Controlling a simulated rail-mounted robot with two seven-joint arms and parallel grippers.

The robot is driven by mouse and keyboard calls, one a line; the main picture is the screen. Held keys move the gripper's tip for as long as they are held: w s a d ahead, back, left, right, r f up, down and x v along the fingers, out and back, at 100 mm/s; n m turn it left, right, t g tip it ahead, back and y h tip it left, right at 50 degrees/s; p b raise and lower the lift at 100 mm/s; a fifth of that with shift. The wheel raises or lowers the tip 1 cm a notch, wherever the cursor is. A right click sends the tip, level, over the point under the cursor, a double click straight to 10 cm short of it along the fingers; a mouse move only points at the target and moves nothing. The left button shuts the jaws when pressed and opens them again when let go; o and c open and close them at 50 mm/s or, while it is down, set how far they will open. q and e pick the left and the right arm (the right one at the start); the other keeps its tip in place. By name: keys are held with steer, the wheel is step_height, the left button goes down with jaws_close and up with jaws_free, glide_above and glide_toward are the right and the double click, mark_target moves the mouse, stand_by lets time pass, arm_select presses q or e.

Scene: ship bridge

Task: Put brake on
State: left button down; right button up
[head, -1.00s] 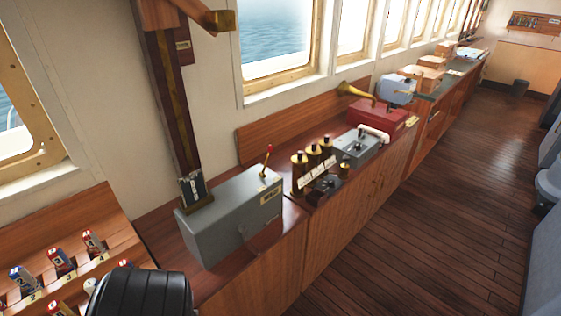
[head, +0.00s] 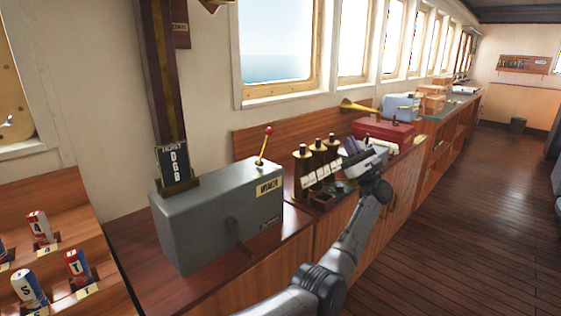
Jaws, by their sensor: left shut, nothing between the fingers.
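A grey winch box (head: 215,215) stands on the wooden counter in the left half of the head view. A brass lever with a red knob (head: 263,146) rises from its top, leaning slightly right at the knob. A dark crank handle (head: 238,238) is on its front face. No brake marking is readable. My left gripper (head: 352,151) is shut and empty, to the right of the winch box and clear of the lever. It is over the counter near the brass cylinders and hides part of the gear there. My right gripper is not in view.
Several brass cylinders (head: 316,163) stand right of the winch box. A red case with a brass horn (head: 383,131) is farther along. A tall wooden post (head: 163,75) rises behind the box. Labelled rolls (head: 79,267) sit in a rack at lower left. The floor at right is clear.

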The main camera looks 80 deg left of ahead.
arm_select(q)
steer(key=s+a+f+n+g+h+b, duration=0.3)
steer(key=s+n+h, duration=0.5)
steer(key=n+h, duration=0.5)
step_height(320, 180, down, 2)
steer(key=shift+s+g+h+b, duration=0.3)
steer(key=shift+g+b, duration=0.15)
steer(key=shift+g, duration=0.55)
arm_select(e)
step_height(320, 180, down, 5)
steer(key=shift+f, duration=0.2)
